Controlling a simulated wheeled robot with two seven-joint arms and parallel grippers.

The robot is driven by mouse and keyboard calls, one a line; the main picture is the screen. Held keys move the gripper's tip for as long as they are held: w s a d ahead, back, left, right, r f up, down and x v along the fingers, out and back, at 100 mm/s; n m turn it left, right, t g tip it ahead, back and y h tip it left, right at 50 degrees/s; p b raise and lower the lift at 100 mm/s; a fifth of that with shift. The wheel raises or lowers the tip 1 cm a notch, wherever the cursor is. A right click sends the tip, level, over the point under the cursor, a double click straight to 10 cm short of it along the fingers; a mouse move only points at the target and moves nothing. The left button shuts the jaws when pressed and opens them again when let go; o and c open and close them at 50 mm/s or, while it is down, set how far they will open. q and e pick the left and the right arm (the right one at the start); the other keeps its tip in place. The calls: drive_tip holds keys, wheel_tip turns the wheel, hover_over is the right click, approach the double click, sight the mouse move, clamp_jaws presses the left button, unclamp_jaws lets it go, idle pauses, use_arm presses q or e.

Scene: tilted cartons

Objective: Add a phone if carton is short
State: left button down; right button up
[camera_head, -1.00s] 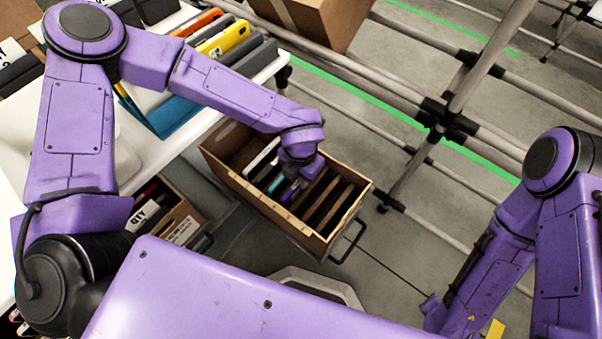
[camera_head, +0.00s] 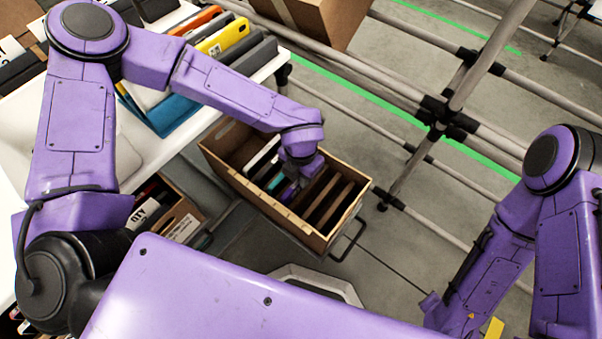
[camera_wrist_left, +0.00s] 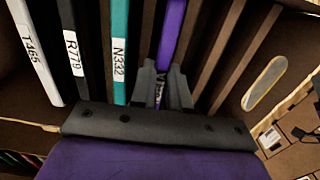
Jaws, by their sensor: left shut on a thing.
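An open brown carton (camera_head: 264,208) stands tilted below the table edge in the head view, with thin dividers inside. The left wrist view shows phones on edge in its slots: a white phone marked T465 (camera_wrist_left: 33,48), a black phone marked R770 (camera_wrist_left: 76,60), a teal phone marked N332 (camera_wrist_left: 119,55) and a purple phone (camera_wrist_left: 171,35). My left gripper (camera_wrist_left: 163,95) reaches down into the carton and is shut on the purple phone, whose label is mostly hidden by the fingers. The slots to its right look empty. My right arm hangs at the right; its gripper is not visible.
A white table (camera_head: 160,150) at the left holds a rack of coloured items, including a yellow one (camera_head: 222,40). Another carton (camera_head: 182,214) with phones stands beside it, lower left. A cardboard box (camera_head: 318,20) sits on a pipe rack (camera_head: 445,110) behind.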

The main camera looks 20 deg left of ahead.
idle(0.3)
use_arm(q)
drive_tip(key=c, duration=1)
unclamp_jaws()
drive_tip(key=shift+c, duration=0.2)
wheel_tip(320, 180, up, 10)
drive_tip(key=p, duration=0.3)
drive_tip(key=shift+r, duration=0.25)
wheel_tip(320, 180, up, 7)
drive_tip(key=p, duration=0.7)
drive_tip(key=shift+p, duration=0.4)
